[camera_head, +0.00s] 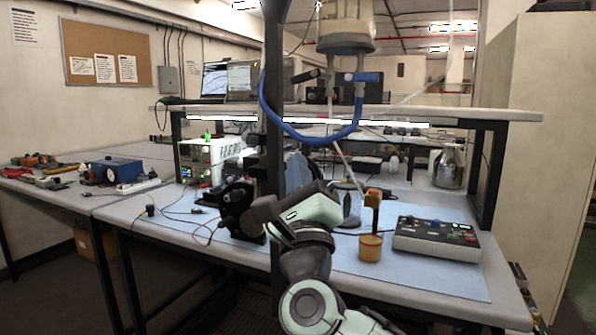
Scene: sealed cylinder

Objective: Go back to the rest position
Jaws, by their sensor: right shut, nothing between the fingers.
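My right arm rises from the bottom middle in pale green and dark links and bends to the left over the workbench (190,232). Its black right gripper (236,207) is at the left end of the arm, above the bench mat (440,276). It is shut with nothing between its fingers; the fingers are hard to make out against other dark parts. My left gripper is not in view. An amber cylinder (370,248) stands upright on the mat right of my arm, apart from the gripper. A smaller orange-brown piece (373,199) shows directly above it.
A control box (436,238) with buttons sits on the mat at right. A dark post (275,110) rises close to my arm. A shelf (450,113) and a blue hose (310,138) are above the bench.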

